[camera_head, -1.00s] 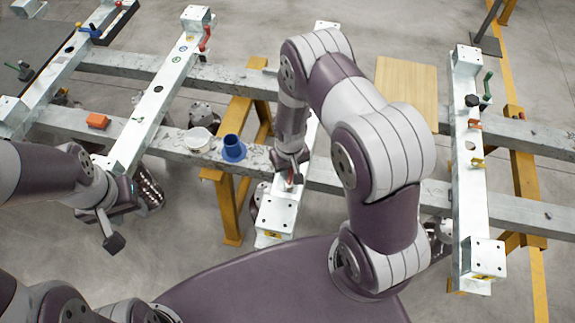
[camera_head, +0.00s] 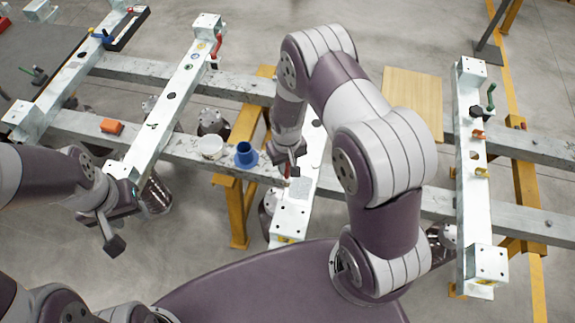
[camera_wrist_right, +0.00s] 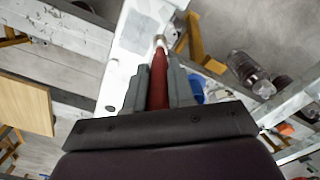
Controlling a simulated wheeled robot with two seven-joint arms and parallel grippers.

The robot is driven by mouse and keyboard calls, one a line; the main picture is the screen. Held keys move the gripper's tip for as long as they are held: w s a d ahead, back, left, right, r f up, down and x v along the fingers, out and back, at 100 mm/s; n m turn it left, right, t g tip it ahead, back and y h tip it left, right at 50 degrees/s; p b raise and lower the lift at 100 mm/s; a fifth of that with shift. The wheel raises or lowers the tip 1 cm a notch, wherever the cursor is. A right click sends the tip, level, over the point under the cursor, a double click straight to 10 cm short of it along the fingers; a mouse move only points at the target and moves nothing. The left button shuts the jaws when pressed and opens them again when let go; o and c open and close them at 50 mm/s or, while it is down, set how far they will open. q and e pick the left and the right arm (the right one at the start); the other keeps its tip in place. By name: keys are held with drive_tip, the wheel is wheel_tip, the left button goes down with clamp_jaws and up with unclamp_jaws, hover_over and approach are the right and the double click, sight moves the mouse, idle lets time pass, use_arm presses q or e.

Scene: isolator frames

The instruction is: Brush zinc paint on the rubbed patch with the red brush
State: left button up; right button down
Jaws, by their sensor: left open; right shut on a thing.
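The red brush (camera_wrist_right: 158,82) is in my right gripper (camera_wrist_right: 157,92), which is shut on its handle. Its pale tip points away over the white beam (camera_wrist_right: 138,32) in the right wrist view. In the head view my right gripper (camera_head: 290,168) is low over the same beam (camera_head: 289,222). A dull grey patch (camera_head: 300,190) shows on the beam's top just in front of it. I cannot tell whether the bristles touch the beam. My left gripper (camera_head: 115,238) is open and empty, left of the beam. A white tub (camera_head: 210,147) stands on the grey rail.
A blue cup (camera_head: 245,157) stands beside the tub on the rail (camera_head: 180,150). An orange block (camera_head: 111,126) lies further left. Other white beams flank the work, with a red clamp (camera_head: 216,45) on the left one. A wooden board (camera_head: 412,98) lies at the back right.

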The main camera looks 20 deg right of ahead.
drive_tip(key=shift+r+p, duration=0.45)
drive_tip(key=shift+r, duration=0.45)
drive_tip(key=shift+s+d+r, duration=0.1)
drive_tip(key=shift+r, duration=0.05)
